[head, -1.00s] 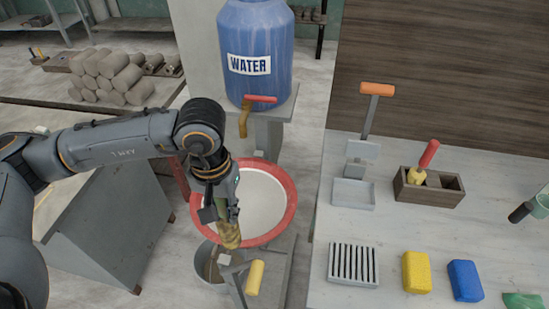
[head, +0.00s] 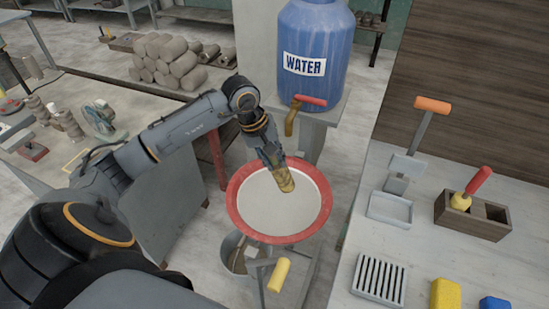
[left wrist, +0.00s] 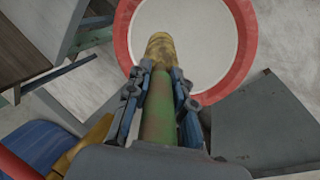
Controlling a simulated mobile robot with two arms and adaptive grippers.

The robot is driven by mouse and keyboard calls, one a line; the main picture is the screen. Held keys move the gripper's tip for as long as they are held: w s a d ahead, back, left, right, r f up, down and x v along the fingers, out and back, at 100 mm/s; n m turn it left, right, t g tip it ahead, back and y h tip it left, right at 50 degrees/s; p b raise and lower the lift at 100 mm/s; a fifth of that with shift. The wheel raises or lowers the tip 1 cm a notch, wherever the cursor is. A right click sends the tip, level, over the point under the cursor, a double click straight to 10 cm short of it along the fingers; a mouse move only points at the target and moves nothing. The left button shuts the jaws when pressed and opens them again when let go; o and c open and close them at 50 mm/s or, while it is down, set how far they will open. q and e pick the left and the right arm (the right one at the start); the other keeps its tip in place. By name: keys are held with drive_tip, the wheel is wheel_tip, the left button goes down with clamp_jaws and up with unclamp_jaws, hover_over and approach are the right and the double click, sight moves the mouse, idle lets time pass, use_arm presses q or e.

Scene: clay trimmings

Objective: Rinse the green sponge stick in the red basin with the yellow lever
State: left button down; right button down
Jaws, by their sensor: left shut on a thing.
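My left gripper (head: 274,160) is shut on the green sponge stick, whose yellow-brown sponge end (head: 285,180) points down over the red basin. In the left wrist view the green handle (left wrist: 158,115) lies between the fingers of the gripper (left wrist: 158,92), with the sponge (left wrist: 160,48) beyond them. The red basin (head: 236,212) has a red rim and a pale, empty-looking inside. I cannot tell whether the sponge touches its bottom. The yellow lever (head: 279,274) is below the basin's front rim. My right gripper is not in view.
A blue water barrel (head: 312,42) with a red-handled tap (head: 300,102) stands behind the basin. A bucket (head: 233,258) is below it. The right table holds a wooden holder (head: 470,222) with a red-handled sponge stick, a grey rack (head: 379,278) and an orange-handled stand (head: 420,135).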

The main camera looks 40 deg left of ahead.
sight(277, 182)
use_arm(q)
drive_tip(key=shift+f, duration=0.8)
wheel_tip(277, 182, down, 8)
drive_tip(key=b, duration=0.7)
drive_tip(key=shift+f, duration=0.15)
drive_tip(key=shift+w+d+b, duration=0.1)
drive_tip(key=shift+b, duration=0.2)
drive_tip(key=shift+w+d, duration=0.2)
drive_tip(key=shift+w, duration=0.1)
drive_tip(key=shift+s+b, duration=0.1)
drive_tip(key=shift+b, duration=0.2)
